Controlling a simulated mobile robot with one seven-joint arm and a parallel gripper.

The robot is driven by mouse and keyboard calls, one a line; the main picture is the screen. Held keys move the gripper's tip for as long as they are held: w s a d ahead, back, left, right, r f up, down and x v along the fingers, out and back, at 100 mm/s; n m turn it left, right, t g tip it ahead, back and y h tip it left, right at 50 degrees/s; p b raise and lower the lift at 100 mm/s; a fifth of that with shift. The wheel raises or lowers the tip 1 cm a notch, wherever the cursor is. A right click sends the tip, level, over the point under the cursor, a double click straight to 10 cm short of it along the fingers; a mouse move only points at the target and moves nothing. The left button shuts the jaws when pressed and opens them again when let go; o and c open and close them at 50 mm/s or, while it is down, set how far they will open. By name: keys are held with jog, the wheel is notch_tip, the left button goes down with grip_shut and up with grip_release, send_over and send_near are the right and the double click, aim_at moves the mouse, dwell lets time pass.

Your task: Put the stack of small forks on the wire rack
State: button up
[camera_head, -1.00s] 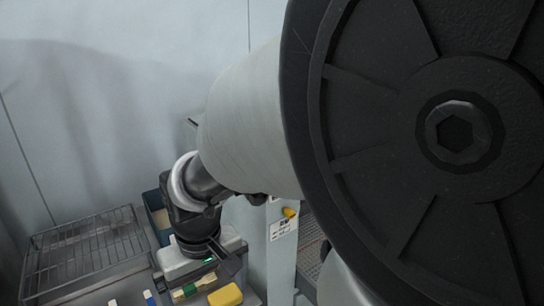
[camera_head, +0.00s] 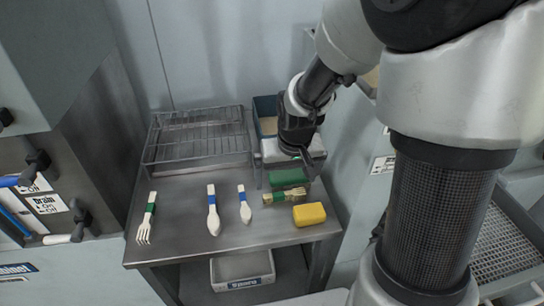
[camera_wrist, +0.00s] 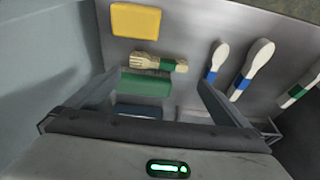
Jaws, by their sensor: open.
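The stack of small forks (camera_head: 281,195), pale wood with a green band, lies on the metal table near its right side. It also shows in the wrist view (camera_wrist: 158,63), lying crosswise, just beyond a green block (camera_wrist: 146,86). My gripper (camera_head: 284,178) is open and empty, above the table by the green block; in the wrist view its fingers (camera_wrist: 155,84) spread to either side of the block, with the forks just past the tips. The wire rack (camera_head: 197,150) stands empty at the back left of the table.
A yellow block (camera_head: 309,214) lies beside the forks. Two blue-banded spoons (camera_head: 213,212) and a larger green-banded fork (camera_head: 147,215) lie to the left. A blue bin (camera_head: 266,106) stands behind my gripper.

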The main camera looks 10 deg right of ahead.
aim_at(284, 194)
jog(key=x, duration=0.2)
jog(key=b+x, duration=0.1)
jog(key=x, duration=0.3)
jog(key=shift+s+d+f, duration=0.1)
jog(key=shift+s, duration=0.2)
jog(key=shift+w+f+b, duration=0.25)
jog(key=shift+f+b, duration=0.05)
jog(key=shift+f, duration=0.25)
jog(key=shift+c, duration=0.4)
jog(key=c, duration=0.7)
